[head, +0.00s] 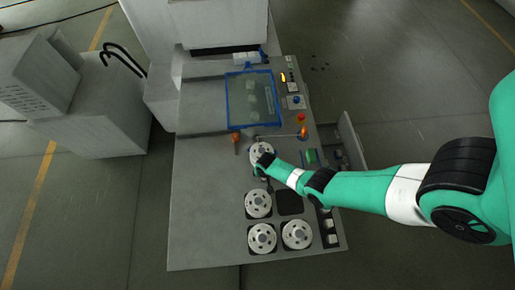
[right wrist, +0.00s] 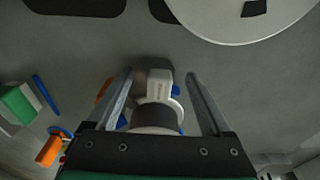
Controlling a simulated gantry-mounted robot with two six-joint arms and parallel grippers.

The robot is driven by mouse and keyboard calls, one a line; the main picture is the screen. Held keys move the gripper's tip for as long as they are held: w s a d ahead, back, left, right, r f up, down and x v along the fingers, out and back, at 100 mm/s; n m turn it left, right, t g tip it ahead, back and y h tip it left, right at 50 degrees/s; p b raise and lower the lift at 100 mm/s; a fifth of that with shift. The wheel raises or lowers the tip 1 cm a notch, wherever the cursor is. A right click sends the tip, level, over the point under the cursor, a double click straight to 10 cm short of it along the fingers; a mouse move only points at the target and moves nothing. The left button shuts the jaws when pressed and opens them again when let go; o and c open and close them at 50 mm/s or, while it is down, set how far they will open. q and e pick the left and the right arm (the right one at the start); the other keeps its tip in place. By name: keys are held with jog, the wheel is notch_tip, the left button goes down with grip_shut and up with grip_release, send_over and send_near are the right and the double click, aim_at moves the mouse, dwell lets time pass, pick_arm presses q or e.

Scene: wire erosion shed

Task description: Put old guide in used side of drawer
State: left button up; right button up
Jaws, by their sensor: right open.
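My right gripper (head: 260,170) is low over the machine table (head: 205,215), beside a white perforated disc (head: 262,150). In the right wrist view, its two fingers (right wrist: 163,98) are apart. A small white block with faint marking (right wrist: 159,82) stands between them, above a grey round body (right wrist: 158,115); I cannot tell if this is the old guide, and neither finger clearly touches it. A drawer (head: 351,140) stands open at the table's right side; its used side cannot be made out. My left gripper is not in view.
More white reels (head: 258,204) sit in dark recesses at the table's front, with one empty square recess (head: 289,202). A blue-framed clear panel (head: 250,98) lies behind. Orange-handled tools (head: 235,138) and buttons (head: 301,118) are nearby. The table's left part is clear.

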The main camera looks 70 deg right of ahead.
jog(key=shift+f, duration=0.15)
grip_shut()
dwell(0.4)
